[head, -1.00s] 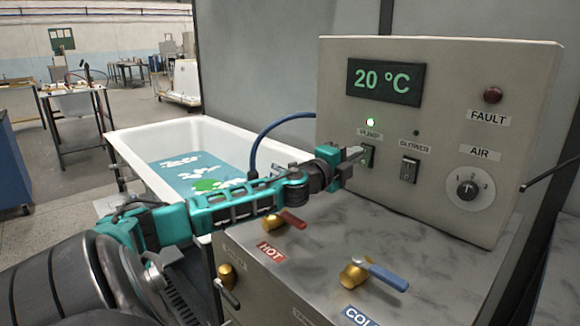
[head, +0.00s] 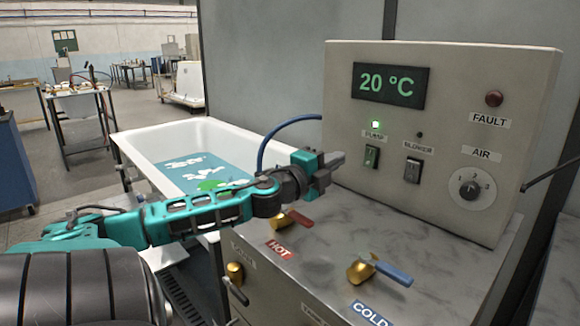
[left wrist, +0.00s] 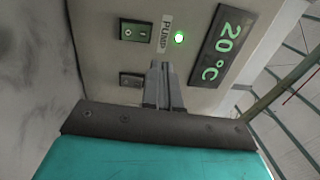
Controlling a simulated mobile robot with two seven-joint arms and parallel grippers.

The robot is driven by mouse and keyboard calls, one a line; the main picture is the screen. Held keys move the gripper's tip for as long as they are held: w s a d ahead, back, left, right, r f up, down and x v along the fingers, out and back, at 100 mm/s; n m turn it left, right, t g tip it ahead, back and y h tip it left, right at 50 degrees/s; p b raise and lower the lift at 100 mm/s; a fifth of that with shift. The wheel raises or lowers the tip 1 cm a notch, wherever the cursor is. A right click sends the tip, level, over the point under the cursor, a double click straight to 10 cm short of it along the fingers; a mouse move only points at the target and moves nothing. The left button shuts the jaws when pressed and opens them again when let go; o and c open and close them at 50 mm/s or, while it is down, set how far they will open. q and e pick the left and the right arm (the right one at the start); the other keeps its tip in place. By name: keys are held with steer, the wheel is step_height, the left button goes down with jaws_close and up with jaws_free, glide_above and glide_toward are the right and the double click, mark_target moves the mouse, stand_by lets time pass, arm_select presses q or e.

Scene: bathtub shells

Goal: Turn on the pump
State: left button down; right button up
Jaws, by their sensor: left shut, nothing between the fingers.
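The pump switch (head: 371,157) is a green-lit rocker under the PUMP label on the beige control panel (head: 455,75). The small lamp (head: 375,125) above that label glows green. In the left wrist view the pump switch (left wrist: 136,31) and the lit lamp (left wrist: 179,38) show beyond the fingers. My left gripper (head: 338,158) is shut and empty, to the left of the pump switch and apart from it. Its closed fingers also show in the left wrist view (left wrist: 158,85). My right gripper is not in view.
A dark blower switch (head: 413,170), an AIR knob (head: 470,188) and a FAULT lamp (head: 494,98) are on the panel. Red hot (head: 298,218) and blue cold (head: 392,273) valve handles stand on the counter below.

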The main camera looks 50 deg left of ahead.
arm_select(q)
steer(key=s+d+r+p, duration=0.1)
steer(key=s+r+p, duration=0.1)
steer(key=s, duration=1)
steer(key=shift+s+p, duration=0.3)
steer(key=shift+p, duration=0.55)
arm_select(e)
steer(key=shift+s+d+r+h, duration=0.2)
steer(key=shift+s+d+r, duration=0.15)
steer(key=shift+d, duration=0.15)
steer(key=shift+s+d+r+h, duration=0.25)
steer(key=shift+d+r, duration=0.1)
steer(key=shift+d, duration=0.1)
arm_select(q)
steer(key=shift+d, duration=0.1)
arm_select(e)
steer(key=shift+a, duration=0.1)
arm_select(q)
steer(key=shift+f, duration=0.1)
